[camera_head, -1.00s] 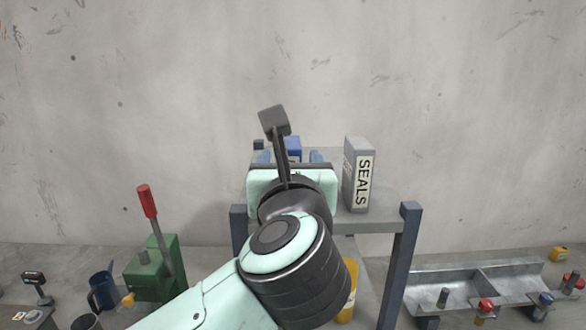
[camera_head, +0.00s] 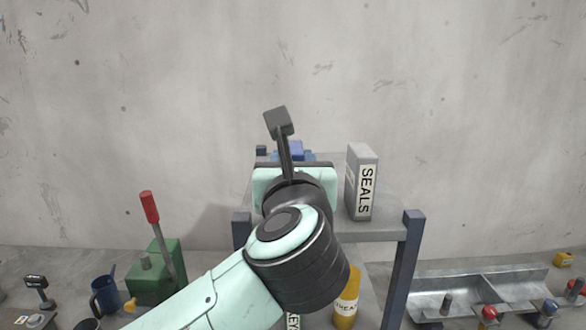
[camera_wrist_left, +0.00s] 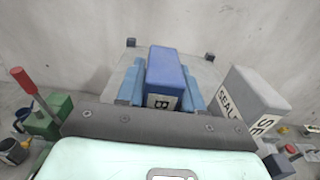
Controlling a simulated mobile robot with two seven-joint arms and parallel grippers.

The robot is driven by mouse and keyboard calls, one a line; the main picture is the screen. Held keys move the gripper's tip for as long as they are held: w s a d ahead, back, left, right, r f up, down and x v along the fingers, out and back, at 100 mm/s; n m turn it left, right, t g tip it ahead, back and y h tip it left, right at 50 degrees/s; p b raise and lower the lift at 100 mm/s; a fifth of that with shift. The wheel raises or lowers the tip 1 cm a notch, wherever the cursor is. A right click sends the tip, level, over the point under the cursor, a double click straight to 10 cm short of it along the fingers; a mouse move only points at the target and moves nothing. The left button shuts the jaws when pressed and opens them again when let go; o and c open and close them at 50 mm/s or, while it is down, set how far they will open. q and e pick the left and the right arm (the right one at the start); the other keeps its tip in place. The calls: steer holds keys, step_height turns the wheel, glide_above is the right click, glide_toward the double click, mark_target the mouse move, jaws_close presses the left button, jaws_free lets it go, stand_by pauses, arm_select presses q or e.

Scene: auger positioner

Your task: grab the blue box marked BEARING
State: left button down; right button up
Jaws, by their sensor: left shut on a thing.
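The blue box (camera_wrist_left: 166,72) stands upright on the shelf, with part of a white label on its near face; the wording is mostly cut off. In the head view, only the top of the blue box (camera_head: 294,147) shows above my wrist. My left gripper (camera_wrist_left: 163,88) is shut on the box, with one light blue finger against each side. In the head view, my left gripper (camera_head: 292,156) is largely hidden behind my own wrist and forearm. My right gripper does not show.
A grey SEALS box (camera_head: 362,182) stands close to the right on the same shelf (camera_head: 385,228). Yellow bottle (camera_head: 347,300) is lower down. A green lever device (camera_head: 157,268) and a blue mug (camera_head: 105,294) are left; a metal tray (camera_head: 470,287) is right. A wall stands behind.

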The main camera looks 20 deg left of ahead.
arm_select(q)
step_height(320, 180, up, 9)
steer(key=shift+d+f, duration=0.1)
steer(key=shift+f, duration=0.05)
steer(key=shift+r, duration=0.45)
